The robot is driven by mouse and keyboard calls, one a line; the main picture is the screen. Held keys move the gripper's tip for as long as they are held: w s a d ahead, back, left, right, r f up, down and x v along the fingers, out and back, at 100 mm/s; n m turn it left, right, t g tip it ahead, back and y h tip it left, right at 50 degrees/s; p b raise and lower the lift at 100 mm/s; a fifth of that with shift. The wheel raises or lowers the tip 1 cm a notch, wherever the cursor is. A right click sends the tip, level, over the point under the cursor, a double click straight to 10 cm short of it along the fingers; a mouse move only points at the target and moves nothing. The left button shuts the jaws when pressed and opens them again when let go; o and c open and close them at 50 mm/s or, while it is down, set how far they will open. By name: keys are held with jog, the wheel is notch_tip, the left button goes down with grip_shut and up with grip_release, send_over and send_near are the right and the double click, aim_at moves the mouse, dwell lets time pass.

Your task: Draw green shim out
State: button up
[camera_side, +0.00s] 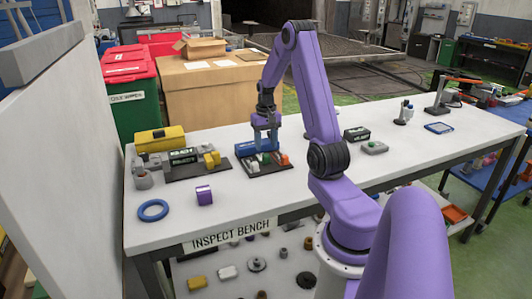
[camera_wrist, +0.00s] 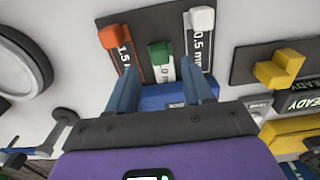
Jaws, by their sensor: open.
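The green shim (camera_wrist: 160,53) sits in the middle slot of a dark holder, marked "1.0 mm" in part, in the wrist view. An orange shim (camera_wrist: 114,36) marked "1.5 mm" is on its left and a white shim (camera_wrist: 202,20) marked "0.5 mm" on its right. My gripper (camera_wrist: 156,72) is open, its two fingers apart on either side of the green shim's line, with nothing held. In the side view my gripper (camera_side: 265,122) is above the holder, over a blue block (camera_side: 257,146); the green shim is too small to place surely there.
A neighbouring dark plate (camera_side: 185,172) carries yellow pieces (camera_side: 212,159) and a block marked "READY". A purple block (camera_side: 204,195) and a blue ring (camera_side: 153,210) lie nearer on the bench. A yellow case (camera_side: 159,139) stands behind. Bench space right of the holder is mostly clear.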

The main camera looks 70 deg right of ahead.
aim_at(266, 155)
jog(key=shift+f, duration=2.15)
grip_shut()
